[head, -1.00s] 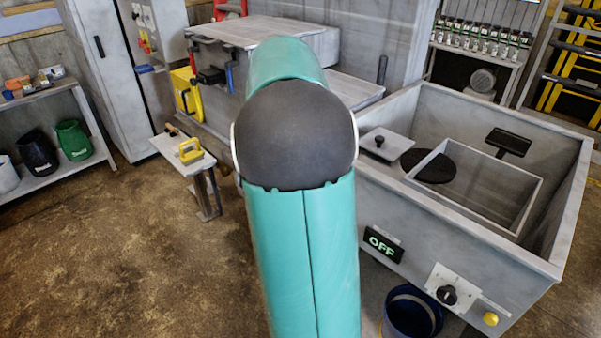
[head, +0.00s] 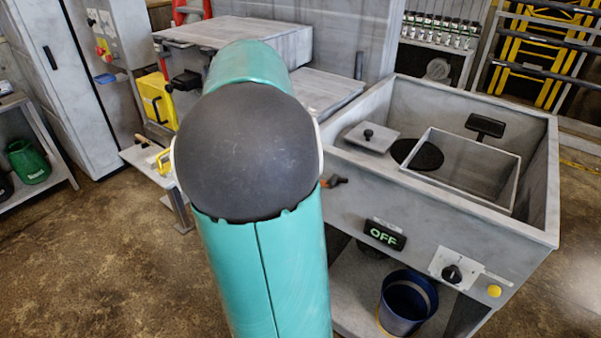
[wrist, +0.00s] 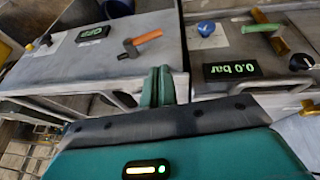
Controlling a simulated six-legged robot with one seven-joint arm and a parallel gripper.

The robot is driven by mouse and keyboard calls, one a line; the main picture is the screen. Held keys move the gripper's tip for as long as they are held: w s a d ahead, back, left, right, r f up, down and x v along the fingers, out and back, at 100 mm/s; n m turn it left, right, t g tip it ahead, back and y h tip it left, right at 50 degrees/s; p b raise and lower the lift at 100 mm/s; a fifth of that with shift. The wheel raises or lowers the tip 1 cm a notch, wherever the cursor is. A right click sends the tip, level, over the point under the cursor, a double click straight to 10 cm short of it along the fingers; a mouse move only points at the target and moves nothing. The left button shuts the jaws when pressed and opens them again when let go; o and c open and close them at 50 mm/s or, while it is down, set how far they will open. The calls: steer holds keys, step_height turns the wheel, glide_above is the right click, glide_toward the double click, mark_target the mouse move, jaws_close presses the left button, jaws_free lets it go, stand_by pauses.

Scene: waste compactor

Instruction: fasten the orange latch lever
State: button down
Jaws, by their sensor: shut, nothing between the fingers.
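The orange latch lever (wrist: 145,38) is on the grey panel in the wrist view, with a dark pivot at its left end. In the head view the orange lever (head: 337,181) shows just right of my arm, on the front of the grey basin unit. My gripper (wrist: 157,84) shows as two teal fingers closed together, with nothing between them. In the wrist picture its tips are just below the lever's orange handle, and a gap appears between them. I cannot tell the exact distance. My arm hides the gripper in the head view.
An OFF display (head: 384,235), a black knob (head: 452,274) and a yellow button (head: 494,291) are on the basin front. A blue bucket (head: 407,302) stands below. A green-handled lever (wrist: 262,28) and a 0.0 bar display (wrist: 231,70) are on the neighbouring panel.

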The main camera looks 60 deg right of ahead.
steer(key=s+x, duration=0.1)
steer(key=x, duration=1.3)
steer(key=shift+a, duration=0.4)
